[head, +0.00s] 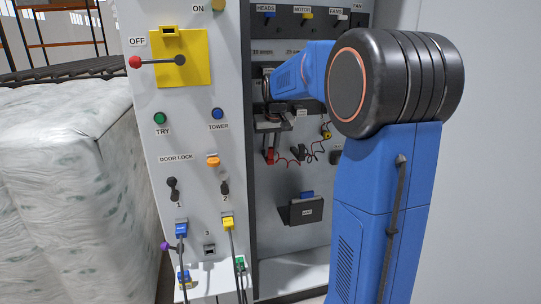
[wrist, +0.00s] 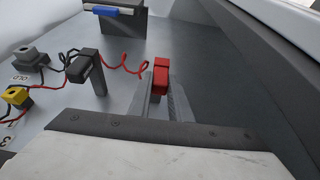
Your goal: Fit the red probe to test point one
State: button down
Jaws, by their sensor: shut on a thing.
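The red probe (wrist: 161,76) is between the two grey fingers of my gripper (wrist: 163,92), which is shut on it. A coiled red lead runs from it to the left. In the head view my gripper (head: 270,126) points down inside the open cabinet, with the red probe (head: 270,156) below it. The probe's tip is hidden in both views. I cannot make out which spot is test point one; a few small labels inside the cabinet are too small to read.
A black probe or clip (wrist: 84,66) stands left of the red one. A yellow-topped part (wrist: 16,96) and a grey block (wrist: 30,57) lie farther left. A dark meter box (head: 301,211) sits lower in the cabinet. The cabinet's grey side wall (wrist: 250,60) is close on the right.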

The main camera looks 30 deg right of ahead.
aim_at(270, 148)
jog(key=shift+r, duration=1)
jog(key=shift+r, duration=0.3)
jog(key=shift+r, duration=0.25)
jog(key=shift+s, duration=0.1)
jog(key=s+a, duration=0.2)
jog(key=s, duration=0.5)
jog(key=shift+s, duration=0.2)
dwell(0.9)
jog(key=shift+a, duration=0.1)
jog(key=shift+s, duration=0.1)
dwell(1.3)
